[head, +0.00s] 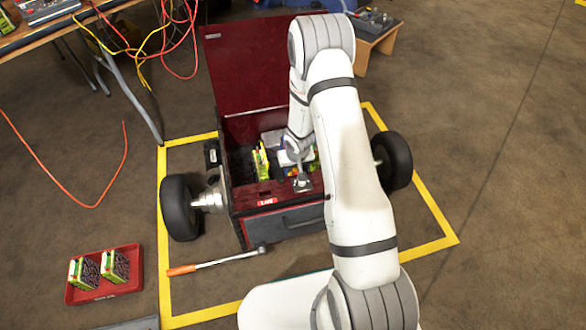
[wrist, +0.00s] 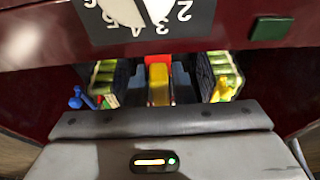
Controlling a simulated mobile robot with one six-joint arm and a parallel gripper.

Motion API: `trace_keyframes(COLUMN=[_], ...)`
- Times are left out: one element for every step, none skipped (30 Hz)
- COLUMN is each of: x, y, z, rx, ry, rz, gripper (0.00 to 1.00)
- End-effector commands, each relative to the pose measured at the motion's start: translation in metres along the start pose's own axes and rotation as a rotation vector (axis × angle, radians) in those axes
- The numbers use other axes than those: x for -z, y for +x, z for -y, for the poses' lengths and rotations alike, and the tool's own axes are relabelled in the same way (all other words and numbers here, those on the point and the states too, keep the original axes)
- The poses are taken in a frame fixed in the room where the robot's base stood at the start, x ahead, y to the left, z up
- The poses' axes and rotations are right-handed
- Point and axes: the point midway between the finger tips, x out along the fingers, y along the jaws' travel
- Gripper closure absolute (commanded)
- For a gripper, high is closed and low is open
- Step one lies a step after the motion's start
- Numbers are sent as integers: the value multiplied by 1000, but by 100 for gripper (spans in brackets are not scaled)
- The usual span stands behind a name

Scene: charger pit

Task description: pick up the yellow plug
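The yellow plug (wrist: 158,86) shows in the middle of the wrist view, with a red part at its far end. It lies just beyond the grey body of my gripper (wrist: 160,118), in line with its middle. Dark grey surfaces flank the plug, and I cannot make out whether they are my fingers. In the head view my gripper (head: 302,184) reaches down into the dark red chest (head: 236,205) near its front wall. My arm hides part of the chest's inside. I cannot pick out the plug there, nor see whether my fingers touch it.
Green-and-yellow packs with dark sides (wrist: 103,75) stand left and right of the plug. A numbered dial plate (wrist: 125,25) is on the red wall. The chest's lid (head: 245,65) stands open. A red tray (head: 103,290) with two packs and an orange-handled tool (head: 215,262) lie on the floor.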

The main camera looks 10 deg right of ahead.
Motion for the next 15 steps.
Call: trace_keyframes(x=[0,0,0,0,0,0,0,0,0,0,0,0,0,0,0], y=[0,0,0,0,0,0,0,0,0,0,0,0,0,0,0], z=[0,0,0,0,0,0,0,0,0,0,0,0,0,-1,-1], rx=[0,0,0,0,0,0,0,0,0,0,0,0,0,0,0], ry=[0,0,0,0,1,1,1,1,1,1,1,1,1,1,1], rz=[0,0,0,0,0,0,0,0,0,0,0,0,0,0,0], gripper=[82,85,88,90,93,96,99,100,100,100,100,100,100,100,100])
